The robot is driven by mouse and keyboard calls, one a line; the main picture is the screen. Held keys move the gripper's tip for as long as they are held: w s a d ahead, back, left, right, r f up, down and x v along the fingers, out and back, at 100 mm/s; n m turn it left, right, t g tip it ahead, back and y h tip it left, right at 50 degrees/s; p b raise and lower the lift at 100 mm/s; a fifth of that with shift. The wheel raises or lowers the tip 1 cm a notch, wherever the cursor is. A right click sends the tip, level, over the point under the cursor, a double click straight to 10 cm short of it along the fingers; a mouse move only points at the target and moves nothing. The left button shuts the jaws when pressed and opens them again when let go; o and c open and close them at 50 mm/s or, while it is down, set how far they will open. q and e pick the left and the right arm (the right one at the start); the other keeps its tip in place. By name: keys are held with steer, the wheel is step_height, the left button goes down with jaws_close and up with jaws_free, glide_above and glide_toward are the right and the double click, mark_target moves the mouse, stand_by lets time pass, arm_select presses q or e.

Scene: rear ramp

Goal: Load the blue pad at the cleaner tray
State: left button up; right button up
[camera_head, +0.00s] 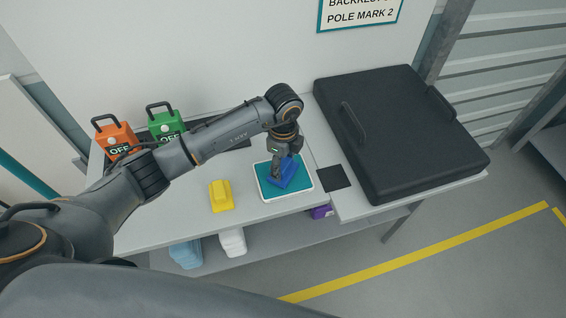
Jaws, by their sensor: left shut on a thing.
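The blue pad (289,175) is at the white-rimmed tray (308,190) with a teal inside, on the bench. My left gripper (279,170) points down over the tray and is shut on the blue pad. The pad looks tilted, and I cannot tell whether it touches the tray floor. The gripper hides part of the pad. My right gripper is not in view.
A yellow block (221,196) lies left of the tray, and a flat black square (333,177) lies to its right. A large black case (400,130) fills the bench's right. Orange (116,138) and green (166,124) "OFF" units stand behind. Items sit on the lower shelf (270,242).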

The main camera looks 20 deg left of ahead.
mark_target(283, 164)
arm_select(q)
steer(key=shift+f+b, duration=0.35)
steer(key=shift+f, duration=0.25)
stand_by(1.4)
steer(key=shift+r+p, duration=2.8)
steer(key=shift+r, duration=0.8)
